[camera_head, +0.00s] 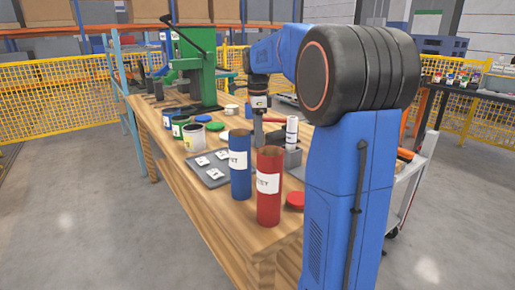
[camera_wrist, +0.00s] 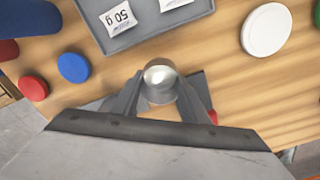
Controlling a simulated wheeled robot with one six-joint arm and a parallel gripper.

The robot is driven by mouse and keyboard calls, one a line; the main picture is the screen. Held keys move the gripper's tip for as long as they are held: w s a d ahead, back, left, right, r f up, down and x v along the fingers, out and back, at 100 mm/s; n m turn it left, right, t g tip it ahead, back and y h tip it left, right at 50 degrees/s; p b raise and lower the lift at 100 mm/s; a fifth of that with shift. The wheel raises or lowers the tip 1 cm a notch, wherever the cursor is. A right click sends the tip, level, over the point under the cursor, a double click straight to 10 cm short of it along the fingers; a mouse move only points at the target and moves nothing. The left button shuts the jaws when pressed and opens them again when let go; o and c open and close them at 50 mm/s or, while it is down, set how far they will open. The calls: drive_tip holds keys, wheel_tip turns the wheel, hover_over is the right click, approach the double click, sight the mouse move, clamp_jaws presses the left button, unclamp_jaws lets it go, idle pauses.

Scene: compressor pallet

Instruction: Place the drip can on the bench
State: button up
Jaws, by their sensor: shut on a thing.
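My gripper (camera_wrist: 160,90) is shut on a small round metallic thing, seen from above in the wrist view, which looks like the drip can (camera_wrist: 160,72). The wooden bench (camera_wrist: 235,75) is below it. In the head view my gripper (camera_head: 258,118) points down over the bench (camera_head: 215,212), behind the blue and red tubes. The can cannot be made out clearly there. I cannot tell whether its base touches the bench top.
A grey tray (camera_wrist: 145,30) with white packets lies beside the gripper. Blue (camera_wrist: 74,67), red (camera_wrist: 33,88) and white (camera_wrist: 267,29) lids lie around. Blue (camera_head: 240,165) and red (camera_head: 269,187) tubes stand near the front. A green press (camera_head: 195,65) stands at the far end.

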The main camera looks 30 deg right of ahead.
drive_tip(key=shift+f, duration=2.5)
drive_tip(key=shift+f, duration=0.1)
drive_tip(key=o, duration=0.8)
drive_tip(key=shift+c, duration=0.2)
